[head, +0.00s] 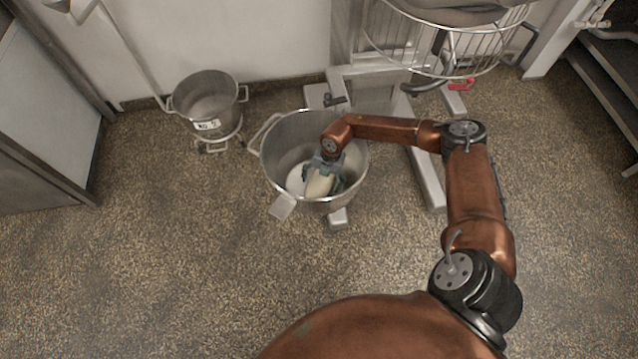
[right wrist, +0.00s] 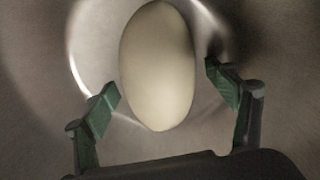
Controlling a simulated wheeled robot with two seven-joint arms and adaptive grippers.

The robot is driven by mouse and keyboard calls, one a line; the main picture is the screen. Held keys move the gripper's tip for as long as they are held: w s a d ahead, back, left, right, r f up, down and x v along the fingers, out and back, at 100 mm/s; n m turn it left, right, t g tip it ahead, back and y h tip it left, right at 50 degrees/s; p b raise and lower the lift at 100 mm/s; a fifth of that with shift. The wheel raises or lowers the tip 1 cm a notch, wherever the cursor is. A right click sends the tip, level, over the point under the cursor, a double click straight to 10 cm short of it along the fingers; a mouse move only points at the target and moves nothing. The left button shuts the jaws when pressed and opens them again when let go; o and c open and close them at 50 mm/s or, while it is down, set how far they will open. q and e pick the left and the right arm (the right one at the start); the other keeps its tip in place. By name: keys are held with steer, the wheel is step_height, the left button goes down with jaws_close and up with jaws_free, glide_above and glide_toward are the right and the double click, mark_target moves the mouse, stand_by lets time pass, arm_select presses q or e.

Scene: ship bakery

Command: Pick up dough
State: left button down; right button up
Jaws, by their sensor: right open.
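The pale, oval dough (head: 319,183) is inside the large steel bowl (head: 283,149) in the middle of the head view. The dough (right wrist: 158,66) also fills the centre of the right wrist view. My right gripper (head: 325,180) reaches down into the bowl over the dough. In the right wrist view the two green-padded fingers of my right gripper (right wrist: 163,88) stand apart, one on each side of the dough's lower part, with gaps between pads and dough. My left gripper is not in view.
The bowl stands at the foot of a grey mixer (head: 427,170) with a wire guard (head: 440,50) above and to its right. A smaller steel bowl (head: 207,97) stands to the left. Speckled floor (head: 170,250) is clear in front.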

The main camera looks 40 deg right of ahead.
steer(key=c, duration=2)
steer(key=shift+w+r, duration=0.1)
steer(key=shift+c, duration=0.3)
